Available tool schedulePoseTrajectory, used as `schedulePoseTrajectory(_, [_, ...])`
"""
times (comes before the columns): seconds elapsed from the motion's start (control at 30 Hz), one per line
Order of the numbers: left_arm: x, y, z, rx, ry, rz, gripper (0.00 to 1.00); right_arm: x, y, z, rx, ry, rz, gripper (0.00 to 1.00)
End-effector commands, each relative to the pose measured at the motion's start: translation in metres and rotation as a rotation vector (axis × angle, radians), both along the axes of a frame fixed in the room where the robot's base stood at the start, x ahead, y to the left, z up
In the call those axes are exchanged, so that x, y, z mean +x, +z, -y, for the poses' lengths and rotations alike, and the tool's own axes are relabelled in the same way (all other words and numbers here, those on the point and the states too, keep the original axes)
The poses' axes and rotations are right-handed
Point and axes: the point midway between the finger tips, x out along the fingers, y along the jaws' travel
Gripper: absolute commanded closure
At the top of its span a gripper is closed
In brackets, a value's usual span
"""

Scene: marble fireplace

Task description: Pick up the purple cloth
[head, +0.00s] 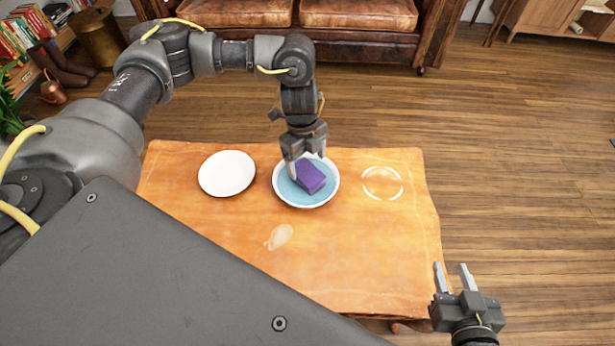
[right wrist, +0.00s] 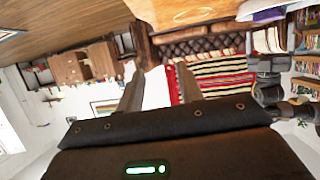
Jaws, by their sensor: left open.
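The purple cloth (head: 311,177) looks like a small folded block and lies in a white-rimmed bowl with a blue inside (head: 292,193) on the wooden table. My left gripper (head: 302,168) reaches down over the bowl. Its fingers are open at the cloth's left and far side; whether they touch it cannot be told. My right gripper (head: 453,272) is open and empty beyond the table's front right corner. Its fingers also show in the right wrist view (right wrist: 155,90), apart with nothing between them.
A white plate (head: 227,173) lies on the table left of the bowl. A pale ring mark (head: 382,183) is to the right and a pale smear (head: 280,237) in front. The front and right of the orange-brown table (head: 350,255) are clear. A leather sofa (head: 340,15) stands behind.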

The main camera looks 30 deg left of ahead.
Motion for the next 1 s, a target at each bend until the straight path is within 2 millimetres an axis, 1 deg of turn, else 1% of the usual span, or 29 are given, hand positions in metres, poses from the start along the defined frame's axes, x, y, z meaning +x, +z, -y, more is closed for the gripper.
schedulePoseTrajectory(0.13, [0.000, -0.002, 0.000, 0.000, 0.000, 0.000, 0.18, 0.001, 0.002, -0.001, 0.005, 0.004, 0.012, 0.64])
schedulePoseTrajectory(0.23, [-0.001, -0.011, 0.000, 0.000, 0.001, 0.000, 0.18, 0.003, 0.008, -0.007, 0.023, 0.018, 0.058, 0.64])
schedulePoseTrajectory(0.4, [-0.004, -0.034, -0.001, 0.000, 0.001, -0.001, 0.18, 0.006, 0.031, -0.023, 0.087, 0.061, 0.207, 0.64])
schedulePoseTrajectory(0.53, [-0.004, -0.048, 0.001, -0.001, 0.001, 0.000, 0.18, 0.005, 0.047, -0.032, 0.128, 0.088, 0.296, 0.64])
schedulePoseTrajectory(0.67, [-0.004, -0.053, 0.002, 0.000, 0.000, 0.000, 0.18, 0.004, 0.055, -0.036, 0.148, 0.099, 0.337, 0.64])
schedulePoseTrajectory(0.87, [-0.004, -0.053, 0.002, -0.001, 0.000, 0.001, 0.18, 0.004, 0.056, -0.036, 0.150, 0.100, 0.340, 0.64])
schedulePoseTrajectory(0.9, [-0.004, -0.053, 0.002, -0.001, 0.000, 0.001, 0.21, 0.004, 0.056, -0.036, 0.150, 0.100, 0.340, 0.64])
schedulePoseTrajectory(1.0, [-0.004, -0.053, 0.002, -0.001, 0.001, 0.000, 0.34, 0.004, 0.056, -0.036, 0.149, 0.100, 0.339, 0.64])
